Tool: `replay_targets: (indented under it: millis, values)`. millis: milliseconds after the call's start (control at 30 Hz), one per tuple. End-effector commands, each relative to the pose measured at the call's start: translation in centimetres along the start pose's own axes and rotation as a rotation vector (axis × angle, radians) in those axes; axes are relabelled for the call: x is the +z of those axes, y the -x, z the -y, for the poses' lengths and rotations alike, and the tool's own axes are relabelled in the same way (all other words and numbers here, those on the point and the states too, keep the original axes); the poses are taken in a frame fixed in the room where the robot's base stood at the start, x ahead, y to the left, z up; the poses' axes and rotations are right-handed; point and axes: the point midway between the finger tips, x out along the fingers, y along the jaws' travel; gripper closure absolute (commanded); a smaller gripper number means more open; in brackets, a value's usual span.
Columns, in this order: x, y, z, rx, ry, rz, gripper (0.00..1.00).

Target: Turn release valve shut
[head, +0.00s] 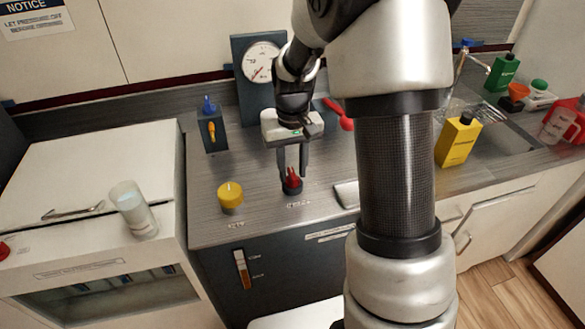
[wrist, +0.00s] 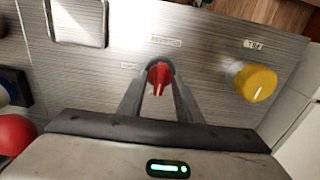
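A red knob (head: 292,182) on a dark round base stands on the grey counter near its front edge; I take it for the release valve. It also shows in the wrist view (wrist: 159,76), with its narrow grip pointing toward my gripper. My gripper (head: 293,174) points down right over it. Its two fingers stand apart, one on each side of the red grip. I cannot tell whether they touch it. The labels beside the knob are too small to read.
A yellow knob (head: 230,196) stands left of the red one. A round gauge (head: 260,63) on a dark panel, a yellow-handled valve (head: 211,130) and a red lever (head: 340,114) are behind. A yellow bottle (head: 457,141) stands right; a glass (head: 133,209) stands far left.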

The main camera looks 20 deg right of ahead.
Motion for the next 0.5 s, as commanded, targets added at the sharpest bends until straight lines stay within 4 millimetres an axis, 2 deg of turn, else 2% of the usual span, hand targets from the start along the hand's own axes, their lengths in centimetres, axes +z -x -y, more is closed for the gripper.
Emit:
replay_targets:
  millis: [267,367,500]
  values:
    - [0.0,0.2,0.0,0.000,-0.002,0.000,0.69]
    - [0.0,1.1,0.0,0.000,-0.002,-0.001,0.69]
    - [-0.1,3.6,0.0,0.000,-0.002,-0.004,0.69]
